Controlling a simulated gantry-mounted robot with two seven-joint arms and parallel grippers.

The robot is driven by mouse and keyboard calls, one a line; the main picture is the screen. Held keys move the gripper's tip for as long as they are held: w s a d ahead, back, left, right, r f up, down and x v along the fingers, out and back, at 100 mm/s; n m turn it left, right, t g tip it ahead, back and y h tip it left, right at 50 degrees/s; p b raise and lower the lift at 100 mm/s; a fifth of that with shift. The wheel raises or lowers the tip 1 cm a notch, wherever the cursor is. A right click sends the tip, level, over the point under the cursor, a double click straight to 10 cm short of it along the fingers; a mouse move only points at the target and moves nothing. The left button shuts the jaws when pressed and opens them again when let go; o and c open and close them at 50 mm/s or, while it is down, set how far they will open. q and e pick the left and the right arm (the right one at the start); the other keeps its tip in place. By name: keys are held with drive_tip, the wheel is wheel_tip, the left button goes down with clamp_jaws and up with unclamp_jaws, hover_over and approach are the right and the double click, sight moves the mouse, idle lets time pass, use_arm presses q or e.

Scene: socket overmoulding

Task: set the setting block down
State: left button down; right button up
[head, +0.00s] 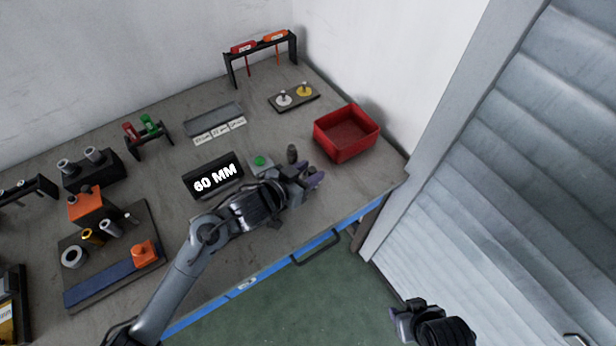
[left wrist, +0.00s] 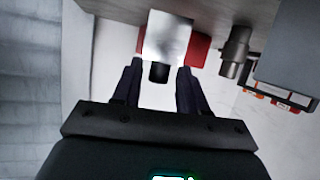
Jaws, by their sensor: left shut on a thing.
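My left gripper (head: 308,178) is over the front right part of the bench, in front of the red bin. In the left wrist view its two dark fingers (left wrist: 158,85) are closed on a pale silver block, the setting block (left wrist: 167,36), with a black part beneath it in the picture. In the head view the block is mostly hidden by the hand. Whether it touches the bench top is hard to tell. My right gripper (head: 404,322) is low at the bottom right, away from the bench; its jaw opening is unclear.
A red bin (head: 346,138) stands behind the left hand. A dark upright peg (head: 292,154), a green-button unit (head: 260,163) and a "60 MM" display (head: 213,178) are close by. A fixture board (head: 125,262) lies left. The bench's front right corner (head: 385,180) is bare.

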use_arm(q)
drive_tip(key=shift+f, duration=0.75)
drive_tip(key=c, duration=0.6)
unclamp_jaws()
drive_tip(key=shift+f, duration=0.15)
